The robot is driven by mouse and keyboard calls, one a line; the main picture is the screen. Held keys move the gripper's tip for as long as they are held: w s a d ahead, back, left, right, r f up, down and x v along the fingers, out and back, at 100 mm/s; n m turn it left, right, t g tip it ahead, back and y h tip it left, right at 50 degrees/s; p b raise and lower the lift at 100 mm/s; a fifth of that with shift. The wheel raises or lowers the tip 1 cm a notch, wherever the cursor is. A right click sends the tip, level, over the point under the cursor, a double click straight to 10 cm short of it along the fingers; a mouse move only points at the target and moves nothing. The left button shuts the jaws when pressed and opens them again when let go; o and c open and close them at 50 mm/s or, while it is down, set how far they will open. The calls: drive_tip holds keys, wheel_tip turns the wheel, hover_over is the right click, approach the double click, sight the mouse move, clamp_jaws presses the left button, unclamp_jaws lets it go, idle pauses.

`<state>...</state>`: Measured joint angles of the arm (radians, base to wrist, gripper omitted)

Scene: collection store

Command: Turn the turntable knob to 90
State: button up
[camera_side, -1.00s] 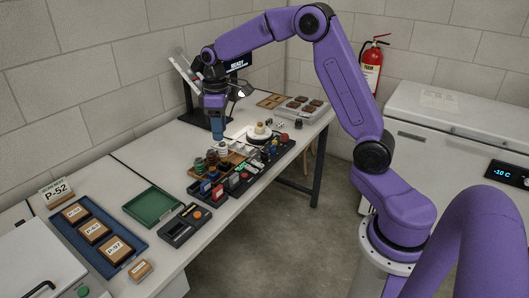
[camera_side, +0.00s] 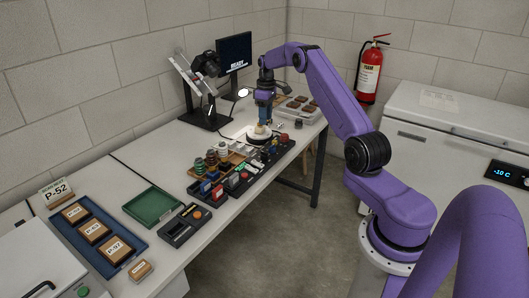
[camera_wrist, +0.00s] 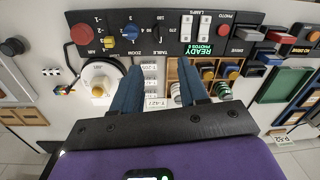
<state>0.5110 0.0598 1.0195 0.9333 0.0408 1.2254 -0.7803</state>
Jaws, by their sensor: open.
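The control panel (camera_wrist: 215,48) is a long dark box with switches and knobs, along the top of the wrist view. Its black knob at the TABLE label (camera_wrist: 158,31) stands between the blue ZOOM knob (camera_wrist: 131,33) and the white lamp switches; its exact setting is too small to read. The round white turntable (camera_wrist: 88,67) carries a small yellowish object (camera_wrist: 99,86). My gripper (camera_wrist: 158,73) is open and empty, its blue fingers apart below the TABLE knob in the wrist picture. In the side view my gripper (camera_side: 265,119) hangs above the turntable (camera_side: 255,139).
A red knob (camera_wrist: 80,33) is at the panel's left end. A wooden rack (camera_wrist: 174,71) of spools stands beside the turntable. A small colourful cube (camera_wrist: 64,89) lies to its left. A camera on a stand (camera_side: 205,65) and a monitor (camera_side: 235,52) are at the back.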

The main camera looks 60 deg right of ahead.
sight(264, 152)
drive_tip(key=f, duration=1)
drive_tip(key=a+f, duration=0.1)
drive_tip(key=f, duration=0.4)
drive_tip(key=shift+f, duration=0.4)
drive_tip(key=c, duration=0.8)
